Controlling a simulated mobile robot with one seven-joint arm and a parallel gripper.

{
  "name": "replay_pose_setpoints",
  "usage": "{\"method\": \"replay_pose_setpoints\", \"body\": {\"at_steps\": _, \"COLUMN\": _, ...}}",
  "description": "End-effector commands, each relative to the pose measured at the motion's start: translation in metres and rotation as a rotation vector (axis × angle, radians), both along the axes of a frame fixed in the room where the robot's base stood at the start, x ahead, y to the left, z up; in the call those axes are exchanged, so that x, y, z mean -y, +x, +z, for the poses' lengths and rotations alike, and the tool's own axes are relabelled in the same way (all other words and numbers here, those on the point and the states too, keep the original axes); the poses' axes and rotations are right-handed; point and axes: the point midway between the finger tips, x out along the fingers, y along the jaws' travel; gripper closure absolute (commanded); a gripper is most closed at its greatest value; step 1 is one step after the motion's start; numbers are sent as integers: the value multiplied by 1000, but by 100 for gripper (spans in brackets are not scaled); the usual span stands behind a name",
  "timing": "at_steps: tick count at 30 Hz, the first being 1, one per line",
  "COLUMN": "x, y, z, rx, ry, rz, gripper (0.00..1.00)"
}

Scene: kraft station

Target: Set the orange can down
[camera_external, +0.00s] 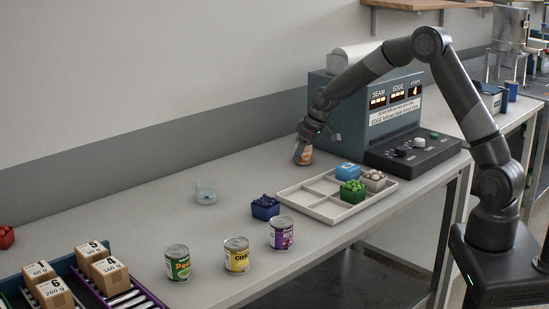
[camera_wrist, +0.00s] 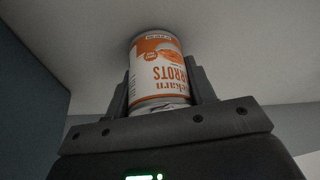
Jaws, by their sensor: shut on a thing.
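The orange can (camera_external: 304,155) is at my gripper (camera_external: 304,148), low over the worktop just left of the dark blue machine. In the wrist view the orange can (camera_wrist: 160,68) has an orange and white label with lettering that reads as carrots. It sits between the two dark fingers of my gripper (camera_wrist: 162,88), which are shut on it. The can's far end is close to or on the pale surface; I cannot tell whether it touches.
The blue machine (camera_external: 340,113) with a control panel (camera_external: 415,150) stands close on the right. A divided tray (camera_external: 352,210) holding small punnets lies in front. A glass (camera_external: 206,191), a blue punnet (camera_external: 265,207) and three cans (camera_external: 237,255) stand further left. The worktop (camera_external: 215,237) between is clear.

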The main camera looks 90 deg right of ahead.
Motion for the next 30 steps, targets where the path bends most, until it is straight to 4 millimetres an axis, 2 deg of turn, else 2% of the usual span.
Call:
{"method": "replay_pose_setpoints", "body": {"at_steps": 11, "x": 0, "y": 0, "z": -6, "rx": 0, "ry": 0, "rz": 0, "gripper": 76}}
{"method": "replay_pose_setpoints", "body": {"at_steps": 12, "x": 0, "y": 0, "z": -6, "rx": 0, "ry": 0, "rz": 0, "gripper": 47}}
{"method": "replay_pose_setpoints", "body": {"at_steps": 18, "x": 0, "y": 0, "z": -6, "rx": 0, "ry": 0, "rz": 0, "gripper": 31}}
{"method": "replay_pose_setpoints", "body": {"at_steps": 20, "x": 0, "y": 0, "z": -6, "rx": 0, "ry": 0, "rz": 0, "gripper": 28}}
{"method": "replay_pose_setpoints", "body": {"at_steps": 26, "x": 0, "y": 0, "z": -5, "rx": 1, "ry": 0, "rz": 0, "gripper": 28}}
{"method": "replay_pose_setpoints", "body": {"at_steps": 30, "x": 0, "y": -2, "z": 3, "rx": 2, "ry": -3, "rz": -1, "gripper": 28}}
